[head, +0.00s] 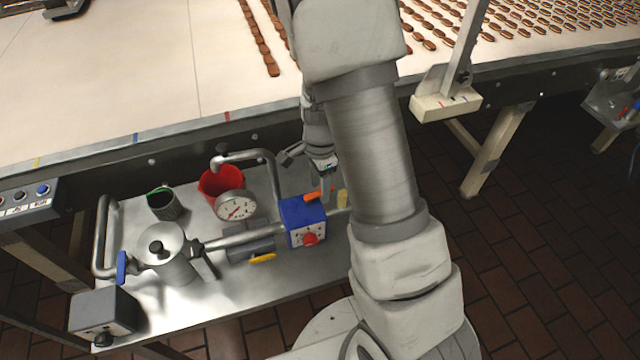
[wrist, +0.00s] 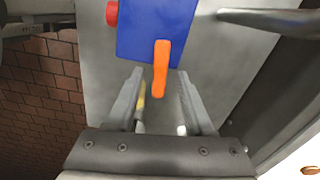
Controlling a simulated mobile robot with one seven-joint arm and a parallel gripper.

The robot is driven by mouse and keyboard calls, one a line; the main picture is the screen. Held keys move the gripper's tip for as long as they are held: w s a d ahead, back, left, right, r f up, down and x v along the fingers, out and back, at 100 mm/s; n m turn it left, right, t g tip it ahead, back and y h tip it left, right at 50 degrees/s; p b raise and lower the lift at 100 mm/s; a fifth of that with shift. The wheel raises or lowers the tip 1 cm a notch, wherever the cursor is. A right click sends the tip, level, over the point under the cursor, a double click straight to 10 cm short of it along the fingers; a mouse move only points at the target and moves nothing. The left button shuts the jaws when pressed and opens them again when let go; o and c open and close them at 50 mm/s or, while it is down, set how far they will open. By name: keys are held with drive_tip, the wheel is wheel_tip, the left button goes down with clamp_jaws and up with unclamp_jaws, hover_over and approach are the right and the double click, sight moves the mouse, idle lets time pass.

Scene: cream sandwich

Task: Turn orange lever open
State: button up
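The orange lever (head: 314,196) sits on top of a blue box (head: 303,222) with a red button on its front, on the metal table under the conveyor. In the wrist view the orange lever (wrist: 160,68) points from the blue box (wrist: 155,28) toward my gripper. My gripper (wrist: 162,80) is open, with one finger on each side of the lever's free end. I see gaps between the lever and both fingers, so nothing is gripped. In the head view my gripper (head: 327,178) is small and partly hidden by my arm.
A metal table (head: 215,295) holds a red bucket (head: 222,184), a pressure gauge (head: 236,206), a dark cup (head: 164,204), a metal pot (head: 167,252) and a yellow lever (head: 262,259). A curved pipe (head: 250,156) stands close left of my gripper. The conveyor edge (head: 180,141) runs behind.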

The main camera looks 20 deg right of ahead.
wheel_tip(320, 180, up, 18)
drive_tip(key=p, duration=0.1)
drive_tip(key=shift+f+p, duration=0.25)
drive_tip(key=shift+p, duration=0.15)
idle(0.4)
drive_tip(key=s+a+r+n+t, duration=0.1)
drive_tip(key=s+r+n+t, duration=0.1)
drive_tip(key=s+r+n, duration=0.4)
drive_tip(key=s+a+r+n+t, duration=0.2)
drive_tip(key=s+r+n, duration=0.4)
drive_tip(key=s+n, duration=0.4)
drive_tip(key=shift+s+a+r+n+t, duration=0.15)
drive_tip(key=shift+s+a+n+t, duration=0.15)
drive_tip(key=shift+s+t, duration=0.5)
